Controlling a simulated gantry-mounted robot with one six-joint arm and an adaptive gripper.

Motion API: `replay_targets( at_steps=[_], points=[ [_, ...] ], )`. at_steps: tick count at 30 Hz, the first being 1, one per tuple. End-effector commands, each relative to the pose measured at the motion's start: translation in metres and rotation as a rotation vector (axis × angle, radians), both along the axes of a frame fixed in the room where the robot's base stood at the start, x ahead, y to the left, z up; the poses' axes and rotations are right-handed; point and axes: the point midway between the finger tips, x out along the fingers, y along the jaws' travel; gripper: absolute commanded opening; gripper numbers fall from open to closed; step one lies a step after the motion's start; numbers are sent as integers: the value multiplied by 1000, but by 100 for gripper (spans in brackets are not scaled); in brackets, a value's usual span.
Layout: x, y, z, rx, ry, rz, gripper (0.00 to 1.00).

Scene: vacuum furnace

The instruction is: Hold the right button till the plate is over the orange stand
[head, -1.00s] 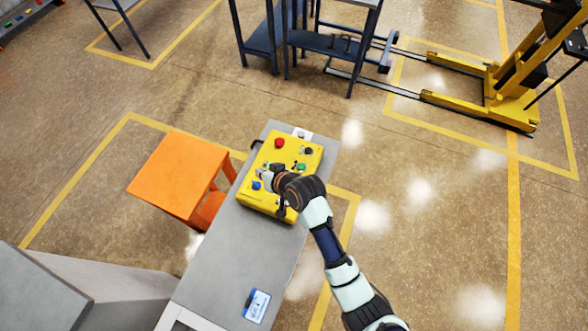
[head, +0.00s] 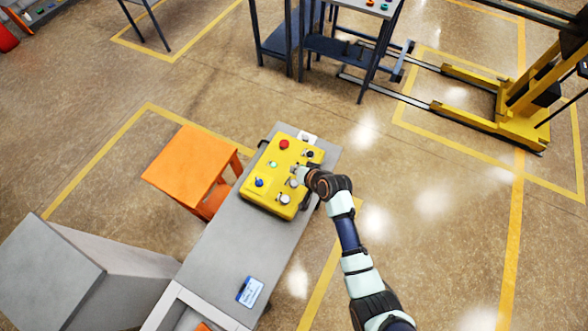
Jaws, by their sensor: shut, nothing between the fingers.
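The yellow button box (head: 254,193) lies on a grey bench and carries red, blue, green, black and grey controls. My gripper (head: 300,172) is shut and empty, with its tips over the right side of the box. It hides part of that side, and I cannot tell whether it touches a button. The orange stand (head: 188,164) stands on the floor left of the bench, and its top looks bare. I cannot make out the plate in this view.
The grey bench (head: 221,249) holds a blue-and-white card (head: 250,291). A grey cabinet (head: 50,270) stands at lower left. Dark metal tables (head: 320,45) and a yellow lifter (head: 520,110) stand farther back. The floor right of the bench is clear.

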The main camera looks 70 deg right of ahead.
Motion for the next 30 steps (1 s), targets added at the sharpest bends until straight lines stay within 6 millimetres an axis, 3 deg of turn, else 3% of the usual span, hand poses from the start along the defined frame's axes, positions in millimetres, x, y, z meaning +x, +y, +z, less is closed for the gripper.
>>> replay_targets(
  at_steps=[1, 13, 30],
  points=[
    [0, 0, -13, 1, 0, 1, 0],
    [0, 0, -68, 0, 2, 1, 0],
    [0, 0, -74, -1, 0, 1, 0]
  ],
)
